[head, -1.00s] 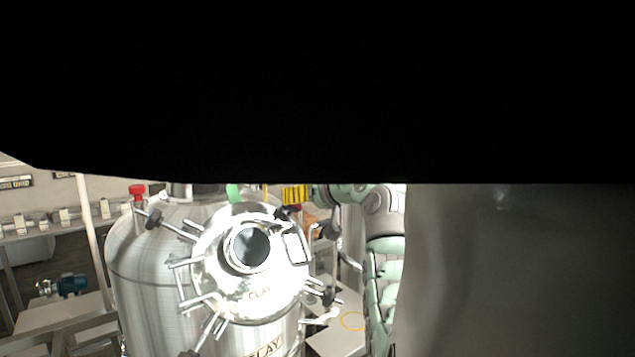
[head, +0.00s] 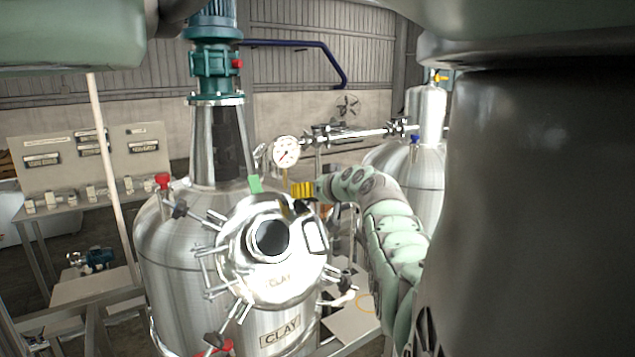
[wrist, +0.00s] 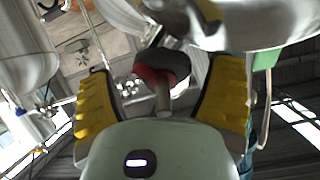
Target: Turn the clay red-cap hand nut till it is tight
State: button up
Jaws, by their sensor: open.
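In the wrist view a dark hand nut with a red part (wrist: 158,76) sits on a pale stem. My gripper (wrist: 162,66) is open, with one ribbed yellow finger on each side of this nut and visible space between nut and fingers. In the head view my gripper (head: 303,189) is small, at the lid's upper right, by a dark knob (head: 301,206). The nut's red part is hidden there.
A teal motor (head: 214,65) stands on the tank top beside a pressure gauge (head: 286,150). A red-topped fitting (head: 162,181) is at the tank's left shoulder. Pipework and another steel tank (head: 415,180) lie behind my arm. A bench (head: 60,212) is at the left.

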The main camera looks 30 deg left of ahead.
jog(key=shift+a+f, duration=0.15)
jog(key=shift+a, duration=0.15)
jog(key=c, duration=1.2)
